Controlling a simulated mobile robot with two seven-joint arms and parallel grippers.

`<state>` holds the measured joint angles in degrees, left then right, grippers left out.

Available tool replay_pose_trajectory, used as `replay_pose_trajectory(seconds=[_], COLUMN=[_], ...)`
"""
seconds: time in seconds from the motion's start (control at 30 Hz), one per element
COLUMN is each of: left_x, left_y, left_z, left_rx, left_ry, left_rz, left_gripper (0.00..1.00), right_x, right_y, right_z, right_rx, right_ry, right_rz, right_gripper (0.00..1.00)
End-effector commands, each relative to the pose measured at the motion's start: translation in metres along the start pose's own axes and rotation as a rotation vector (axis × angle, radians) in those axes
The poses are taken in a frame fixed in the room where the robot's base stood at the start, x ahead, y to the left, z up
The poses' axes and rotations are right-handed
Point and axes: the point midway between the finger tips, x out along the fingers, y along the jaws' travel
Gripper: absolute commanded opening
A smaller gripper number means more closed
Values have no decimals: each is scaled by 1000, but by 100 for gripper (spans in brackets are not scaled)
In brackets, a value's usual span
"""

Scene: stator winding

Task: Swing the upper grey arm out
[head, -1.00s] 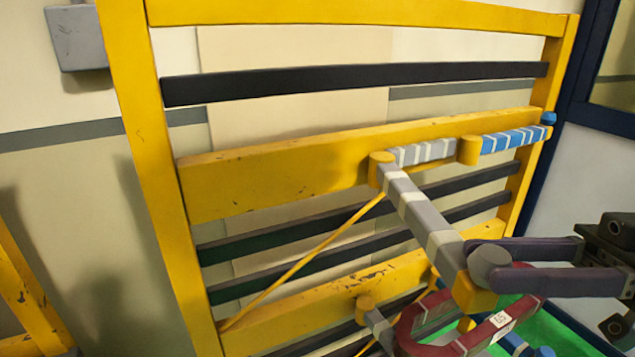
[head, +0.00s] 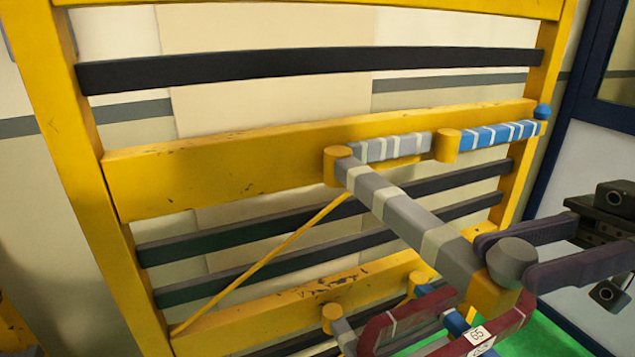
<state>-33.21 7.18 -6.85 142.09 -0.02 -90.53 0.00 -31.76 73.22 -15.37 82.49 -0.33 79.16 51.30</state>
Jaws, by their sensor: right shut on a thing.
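The upper grey arm (head: 405,213) has pale bands and runs from a yellow pivot (head: 337,166) on the yellow frame out toward me and down to the right. Its outer end has a yellow block (head: 492,293) with a grey knob (head: 512,262) on top. My right gripper (head: 505,257) reaches in from the right, its dark purple fingers shut on the knob, one on each side. A second grey banded segment (head: 390,147) and a blue banded segment (head: 498,134) lie along the frame's beam. My left gripper is not in view.
The yellow frame (head: 235,163) with dark cross bars (head: 300,70) stands behind the arm. A thin yellow brace (head: 262,262) slants below it. A dark red U-shaped piece (head: 390,322) lies under the arm's end, above a green surface (head: 550,338).

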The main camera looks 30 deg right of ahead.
Motion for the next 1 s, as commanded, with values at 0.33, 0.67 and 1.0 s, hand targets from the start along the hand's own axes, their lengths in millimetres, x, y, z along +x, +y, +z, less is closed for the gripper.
replay_pose_trajectory(seconds=[0.33, 0.67, 1.0], left_x=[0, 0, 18], left_y=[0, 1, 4], left_z=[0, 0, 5], left_rx=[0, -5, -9], left_ry=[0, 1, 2], left_rz=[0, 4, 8], left_gripper=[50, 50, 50], right_x=[-1, -3, -62], right_y=[1, 1, 2], right_z=[0, 1, 5], right_rx=[0, 1, 1], right_ry=[-2, -2, -8], right_rz=[3, 3, 7], right_gripper=[69, 73, 73])
